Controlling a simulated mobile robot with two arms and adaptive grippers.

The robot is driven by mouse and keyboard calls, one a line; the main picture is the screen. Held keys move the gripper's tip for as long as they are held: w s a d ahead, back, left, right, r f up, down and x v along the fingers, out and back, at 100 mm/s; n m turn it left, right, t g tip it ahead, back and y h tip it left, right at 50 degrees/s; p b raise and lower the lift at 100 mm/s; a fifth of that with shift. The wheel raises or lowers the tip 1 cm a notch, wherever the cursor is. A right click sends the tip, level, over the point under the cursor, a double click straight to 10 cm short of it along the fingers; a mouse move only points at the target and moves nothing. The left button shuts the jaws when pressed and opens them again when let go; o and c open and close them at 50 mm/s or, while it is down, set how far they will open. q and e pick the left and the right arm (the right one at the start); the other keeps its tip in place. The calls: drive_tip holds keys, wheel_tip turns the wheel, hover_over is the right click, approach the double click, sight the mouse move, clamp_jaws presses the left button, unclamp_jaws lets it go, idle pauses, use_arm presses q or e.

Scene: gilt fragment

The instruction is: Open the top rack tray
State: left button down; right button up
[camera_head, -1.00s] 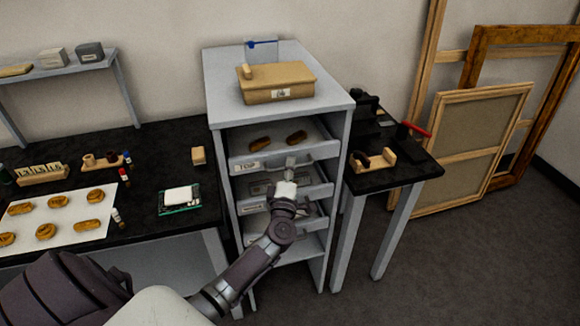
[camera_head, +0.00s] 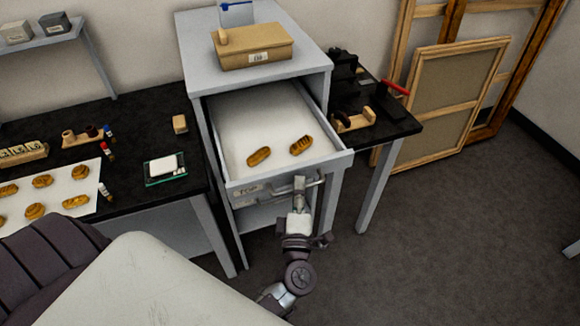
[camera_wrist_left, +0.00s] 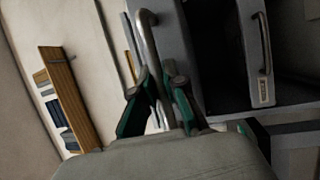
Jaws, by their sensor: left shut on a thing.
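The top rack tray (camera_head: 262,115) is pulled far out of the grey rack (camera_head: 256,80). Its white floor shows, with two brown gilt pieces (camera_head: 259,156) (camera_head: 301,145) lying near its front. My left gripper (camera_head: 299,186) is at the tray's front, shut on the metal bar handle. In the left wrist view the handle (camera_wrist_left: 150,50) runs down between the green-padded fingers (camera_wrist_left: 160,105). Part of the front label shows left of the gripper. Lower trays are mostly hidden below the open one. My right gripper is not in view.
A cardboard box (camera_head: 252,46) stands on the rack's top. A black table (camera_head: 100,150) with several brown pieces, bottles and a scale (camera_head: 165,168) is at the left. A small black side table (camera_head: 395,125) is at the right. Floor at the right front is clear.

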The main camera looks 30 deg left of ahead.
use_arm(q)
drive_tip(key=shift+s+d, duration=1.2)
drive_tip(key=shift+d, duration=0.25)
drive_tip(key=c, duration=1.2)
unclamp_jaws()
drive_tip(key=v, duration=1.2)
